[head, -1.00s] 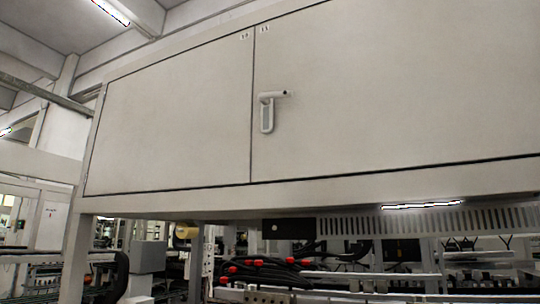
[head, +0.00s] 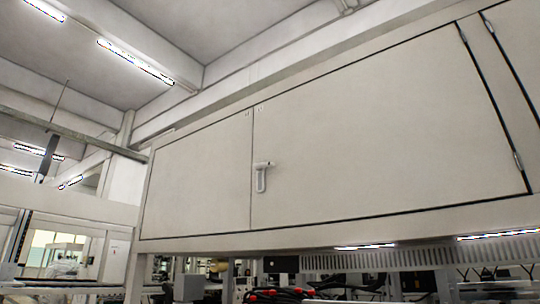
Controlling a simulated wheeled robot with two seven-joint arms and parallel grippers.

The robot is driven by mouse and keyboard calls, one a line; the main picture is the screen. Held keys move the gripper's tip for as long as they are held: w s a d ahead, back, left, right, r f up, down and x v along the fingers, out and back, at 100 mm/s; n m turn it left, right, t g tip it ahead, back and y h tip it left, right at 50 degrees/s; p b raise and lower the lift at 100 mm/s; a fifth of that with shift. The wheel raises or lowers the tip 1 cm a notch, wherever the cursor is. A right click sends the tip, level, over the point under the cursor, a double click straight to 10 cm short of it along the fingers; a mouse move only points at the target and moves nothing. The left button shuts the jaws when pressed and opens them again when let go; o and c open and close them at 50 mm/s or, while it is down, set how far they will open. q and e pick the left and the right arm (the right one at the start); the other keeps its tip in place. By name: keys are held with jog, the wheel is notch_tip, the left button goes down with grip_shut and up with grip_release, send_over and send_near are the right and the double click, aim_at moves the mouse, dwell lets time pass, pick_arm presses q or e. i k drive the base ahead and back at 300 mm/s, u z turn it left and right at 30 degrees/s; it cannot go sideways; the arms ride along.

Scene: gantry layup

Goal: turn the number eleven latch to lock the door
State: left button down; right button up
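The latch (head: 262,178) is a small pale handle on a plate, mounted near the left edge of the right-hand cabinet door (head: 380,140). Small number labels sit at the top of the seam between the two doors; the digits are too small to read for certain. Both doors look flush with the cabinet front. Neither of my grippers is in view.
The left-hand door panel (head: 197,185) is beside the latch door. Hinges (head: 518,160) show on the right edge. Below the cabinet are a vented strip (head: 360,259), red-tipped black cables (head: 275,295) and machinery. Nothing stands in front of the latch.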

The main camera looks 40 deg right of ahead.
aim_at(259, 166)
jog(key=z, duration=0.85)
jog(key=i, duration=0.85)
jog(key=z, duration=1)
